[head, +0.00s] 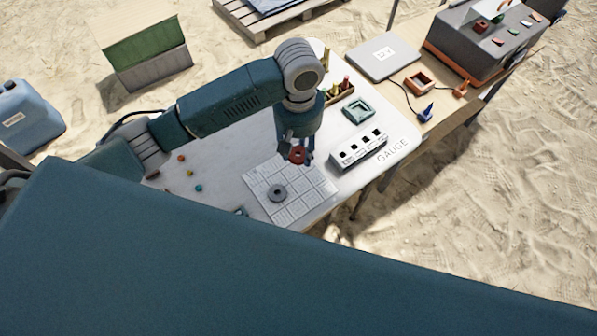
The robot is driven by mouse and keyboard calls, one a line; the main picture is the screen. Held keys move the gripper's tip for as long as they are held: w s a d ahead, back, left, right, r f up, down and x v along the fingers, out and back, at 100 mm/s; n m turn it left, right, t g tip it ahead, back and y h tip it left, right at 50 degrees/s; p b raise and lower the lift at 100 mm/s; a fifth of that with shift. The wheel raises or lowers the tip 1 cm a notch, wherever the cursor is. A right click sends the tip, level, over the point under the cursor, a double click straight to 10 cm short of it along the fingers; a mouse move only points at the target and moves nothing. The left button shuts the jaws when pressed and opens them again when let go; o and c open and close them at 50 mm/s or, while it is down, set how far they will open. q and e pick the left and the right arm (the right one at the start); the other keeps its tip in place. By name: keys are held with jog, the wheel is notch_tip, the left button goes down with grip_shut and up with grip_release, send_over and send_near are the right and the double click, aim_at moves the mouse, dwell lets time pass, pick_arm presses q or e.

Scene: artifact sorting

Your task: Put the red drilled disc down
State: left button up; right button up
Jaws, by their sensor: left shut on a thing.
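The red drilled disc (297,155) is between the fingers of my left gripper (297,152), which is shut on it. A grey disc with a hole (277,193) lies on the mat, nearer than the red one. My right gripper is not in view.
A white gauge block (359,150) with square holes stands right of the gripper. A green square frame (358,110) and a tray of coloured pegs (341,91) are behind. Small coloured balls (186,173) lie left of the mat. My own dark body hides the table's near side.

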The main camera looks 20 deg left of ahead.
pick_arm(q)
send_near(298, 178)
notch_tip(298, 178, down, 2)
jog(key=shift+w+f, duration=0.1)
jog(key=shift+f, duration=0.05)
notch_tip(298, 178, down, 4)
jog(key=shift+r+p, duration=0.25)
jog(key=shift+p, duration=0.05)
jog(key=shift+f, duration=0.45)
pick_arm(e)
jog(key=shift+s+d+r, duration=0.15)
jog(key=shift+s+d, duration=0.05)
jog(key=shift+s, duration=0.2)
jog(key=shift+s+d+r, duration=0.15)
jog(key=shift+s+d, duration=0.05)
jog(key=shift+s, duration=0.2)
pick_arm(q)
jog(key=o, duration=1.1)
jog(key=shift+o, duration=0.2)
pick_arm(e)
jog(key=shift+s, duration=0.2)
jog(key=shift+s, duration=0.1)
